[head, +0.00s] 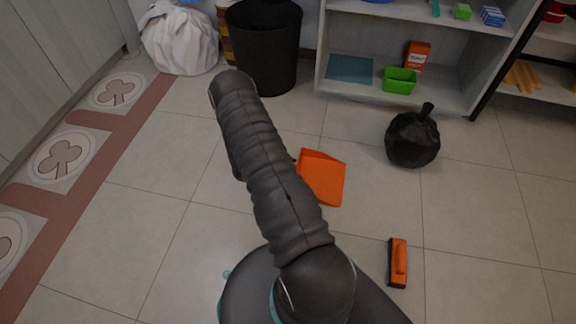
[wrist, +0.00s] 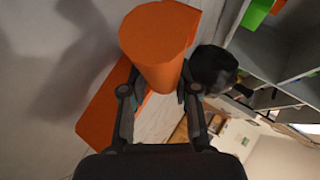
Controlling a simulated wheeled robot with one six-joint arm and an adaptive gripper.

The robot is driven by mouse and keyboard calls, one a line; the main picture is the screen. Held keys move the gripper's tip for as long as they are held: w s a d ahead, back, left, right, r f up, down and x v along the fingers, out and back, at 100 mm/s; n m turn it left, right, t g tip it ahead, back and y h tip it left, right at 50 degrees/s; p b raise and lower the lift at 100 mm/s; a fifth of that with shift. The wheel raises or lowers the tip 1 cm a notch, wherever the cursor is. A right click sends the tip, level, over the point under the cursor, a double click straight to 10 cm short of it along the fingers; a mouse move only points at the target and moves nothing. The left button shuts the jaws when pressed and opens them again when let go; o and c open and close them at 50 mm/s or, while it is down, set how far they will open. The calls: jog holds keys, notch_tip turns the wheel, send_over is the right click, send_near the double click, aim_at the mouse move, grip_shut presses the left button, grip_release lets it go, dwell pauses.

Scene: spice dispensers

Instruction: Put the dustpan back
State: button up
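The orange dustpan (head: 322,178) shows in the head view just right of my arm, its flat pan in sight and its handle hidden behind the arm. In the wrist view its thick, rounded orange handle (wrist: 158,45) lies between my fingers, with a flat orange part (wrist: 100,118) behind at the left. My gripper (wrist: 160,82) has a finger against each side of the handle and looks shut on it. In the head view my gripper is hidden by my arm. I cannot tell whether the pan touches the floor.
A black bag (head: 412,138) sits on the floor before a grey shelf (head: 440,92) with a green bin (head: 399,80). An orange-and-black brush (head: 397,262) lies at the lower right. A black bin (head: 264,50) and white bag (head: 180,40) stand at the back. Floor is clear at right.

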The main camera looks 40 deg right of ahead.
jog(key=shift+o, duration=1)
jog(key=shift+r, duration=0.2)
jog(key=s+p+v, duration=0.1)
jog(key=p+v, duration=0.1)
jog(key=v, duration=0.9)
jog(key=s+a+r+m+y, duration=0.1)
jog(key=a+r+m, duration=0.1)
jog(key=r+m, duration=0.6)
jog(key=s+a+r+m+y, duration=0.15)
jog(key=r+m, duration=0.35)
jog(key=r, duration=0.7)
jog(key=a+r+m+y, duration=0.1)
jog(key=a+r+m, duration=0.2)
jog(key=r+m, duration=0.5)
jog(key=s+a+r+m+t+y, duration=0.3)
jog(key=s+a+r+m+y, duration=0.1)
jog(key=s+a+r+m, duration=0.3)
jog(key=s+a+r+m+t+y, duration=0.3)
jog(key=s+a+r+m, duration=0.4)
jog(key=s+r+m, duration=0.3)
notch_tip(320, 180, up, 4)
jog(key=shift+s+a+f+m+y, duration=0.1)
jog(key=shift+s+a+m+y, duration=0.35)
jog(key=shift+s, duration=0.5)
